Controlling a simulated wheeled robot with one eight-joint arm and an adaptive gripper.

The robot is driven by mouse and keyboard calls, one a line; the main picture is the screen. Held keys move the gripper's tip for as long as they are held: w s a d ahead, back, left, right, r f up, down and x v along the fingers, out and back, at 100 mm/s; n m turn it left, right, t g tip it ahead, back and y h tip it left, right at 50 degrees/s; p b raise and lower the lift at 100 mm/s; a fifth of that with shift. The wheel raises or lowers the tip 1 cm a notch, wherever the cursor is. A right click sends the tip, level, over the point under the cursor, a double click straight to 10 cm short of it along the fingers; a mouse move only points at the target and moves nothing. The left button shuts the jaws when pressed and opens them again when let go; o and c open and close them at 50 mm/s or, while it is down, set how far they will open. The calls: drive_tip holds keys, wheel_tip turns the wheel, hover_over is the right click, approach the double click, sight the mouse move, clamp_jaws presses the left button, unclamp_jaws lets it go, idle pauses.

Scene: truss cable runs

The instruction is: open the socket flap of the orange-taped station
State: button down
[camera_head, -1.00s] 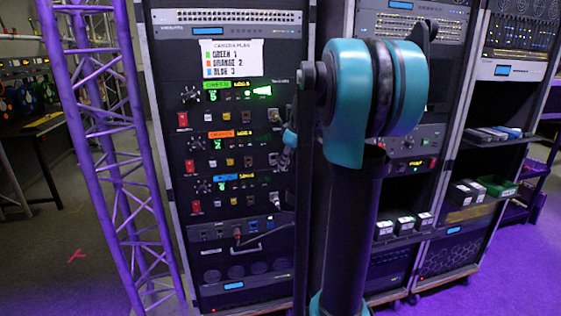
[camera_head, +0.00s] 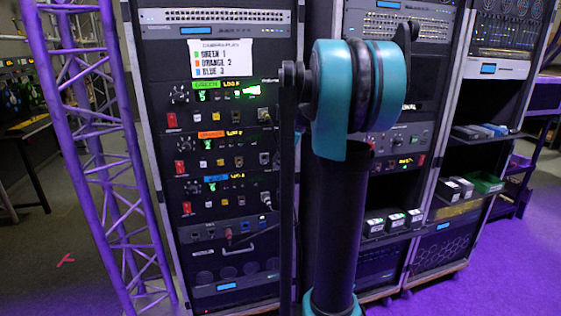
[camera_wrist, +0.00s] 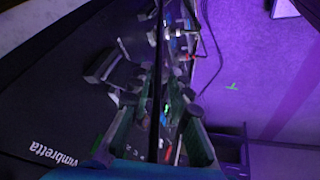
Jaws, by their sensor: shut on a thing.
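The orange-labelled station (camera_head: 212,134) is the middle of three stacked rows on the rack, between a green-labelled and a blue-labelled row. Its socket (camera_head: 264,158) is at the row's right end, too small to tell how its flap stands. My gripper (camera_wrist: 160,118) shows only in the wrist view, its greenish fingers to either side of a thin dark strip. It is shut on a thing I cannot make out. In the head view my arm hides my gripper.
A paper label sheet (camera_head: 221,57) hangs above the stations. A purple truss (camera_head: 95,150) stands left of the rack (camera_head: 215,262). Another rack with trays stands at the right. The wrist view shows a dark panel (camera_wrist: 60,100) at left and purple floor (camera_wrist: 265,75) at right.

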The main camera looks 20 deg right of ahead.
drive_tip(key=c, duration=1.4)
unclamp_jaws()
drive_tip(key=shift+r, duration=0.1)
drive_tip(key=v, duration=1.2)
